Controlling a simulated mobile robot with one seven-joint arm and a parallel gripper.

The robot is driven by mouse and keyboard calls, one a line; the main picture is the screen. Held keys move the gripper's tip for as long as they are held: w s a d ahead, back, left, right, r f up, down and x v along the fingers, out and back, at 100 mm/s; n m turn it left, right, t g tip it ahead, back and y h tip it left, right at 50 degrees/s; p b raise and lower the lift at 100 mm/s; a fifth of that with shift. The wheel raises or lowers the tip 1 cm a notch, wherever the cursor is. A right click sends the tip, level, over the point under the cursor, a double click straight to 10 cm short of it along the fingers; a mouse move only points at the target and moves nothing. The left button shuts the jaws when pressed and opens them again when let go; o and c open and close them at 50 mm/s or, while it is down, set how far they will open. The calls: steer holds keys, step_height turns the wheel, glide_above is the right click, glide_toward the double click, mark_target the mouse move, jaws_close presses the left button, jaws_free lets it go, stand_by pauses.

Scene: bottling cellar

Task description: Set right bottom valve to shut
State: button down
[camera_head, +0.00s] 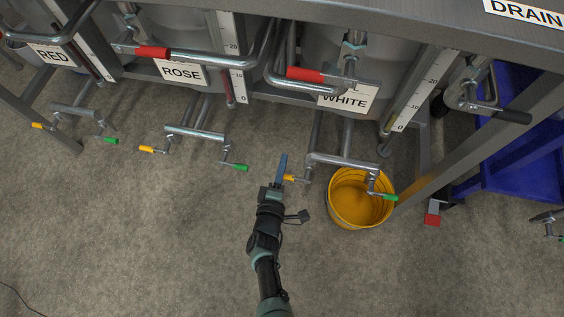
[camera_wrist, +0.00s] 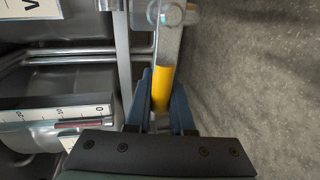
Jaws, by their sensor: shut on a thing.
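Below the WHITE tank, a metal bottom pipe fitting (camera_head: 343,161) has a lever with a yellow grip (camera_head: 290,178) on its left and a lever with a green grip (camera_head: 390,197) on its right. My gripper (camera_head: 282,165) is at the yellow grip, coming from the lower left. In the wrist view, the yellow grip (camera_wrist: 162,88) lies between my two blue fingers (camera_wrist: 160,100), which are shut on it. The metal lever arm (camera_wrist: 168,42) runs up from the grip. The far finger is partly hidden in the head view.
A yellow bucket (camera_head: 357,222) stands on the floor just right of and below the fitting. Similar fittings hang under the ROSE (camera_head: 196,132) and RED tanks. A blue cart (camera_head: 515,150) and a slanted frame leg are at right. The floor at left is open.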

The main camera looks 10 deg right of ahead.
steer(key=shift+f+n, duration=0.3)
steer(key=c, duration=0.8)
jaws_free()
steer(key=shift+r, duration=0.1)
steer(key=shift+p+v, duration=2.95)
steer(key=shift+v, duration=3.6)
